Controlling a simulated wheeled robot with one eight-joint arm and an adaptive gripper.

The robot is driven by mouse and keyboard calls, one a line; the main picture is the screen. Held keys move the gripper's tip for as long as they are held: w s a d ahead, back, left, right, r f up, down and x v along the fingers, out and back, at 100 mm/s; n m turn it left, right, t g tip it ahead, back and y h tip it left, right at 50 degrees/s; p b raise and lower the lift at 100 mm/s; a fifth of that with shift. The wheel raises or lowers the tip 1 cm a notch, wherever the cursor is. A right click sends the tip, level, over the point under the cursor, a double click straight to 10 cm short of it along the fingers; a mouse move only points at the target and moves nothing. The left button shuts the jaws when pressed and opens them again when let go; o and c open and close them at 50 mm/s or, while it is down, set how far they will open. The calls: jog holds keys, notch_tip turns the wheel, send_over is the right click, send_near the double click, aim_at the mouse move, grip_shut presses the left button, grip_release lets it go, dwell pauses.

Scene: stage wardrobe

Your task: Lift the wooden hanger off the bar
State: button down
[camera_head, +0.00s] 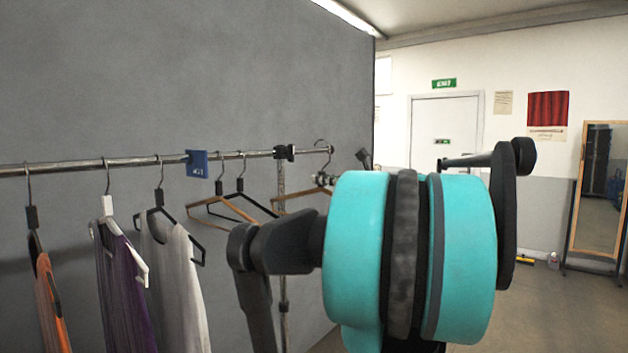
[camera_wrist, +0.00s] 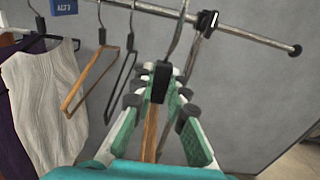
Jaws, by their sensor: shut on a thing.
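The wooden hanger (camera_wrist: 151,130) has a brown wooden body, a black neck and a metal hook. My gripper (camera_wrist: 160,84) is shut on its neck in the wrist view. In the head view the wooden hanger (camera_head: 300,193) is at the right end of the metal bar (camera_head: 70,166), with my gripper (camera_head: 326,180) at its neck just below the bar. The hook rises above the bar in the head view; I cannot tell whether it touches the bar. Its top is cut off in the wrist view. My arm hides part of the hanger in the head view.
Another wooden hanger (camera_head: 205,206) and a black hanger (camera_head: 250,203) hang empty to the left. A blue tag (camera_head: 197,164) and several garments hang farther left. A black clamp (camera_head: 284,153) joins the bar to an upright. A grey wall stands behind; the floor at right looks open.

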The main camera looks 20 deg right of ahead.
jog(key=v, duration=2.9)
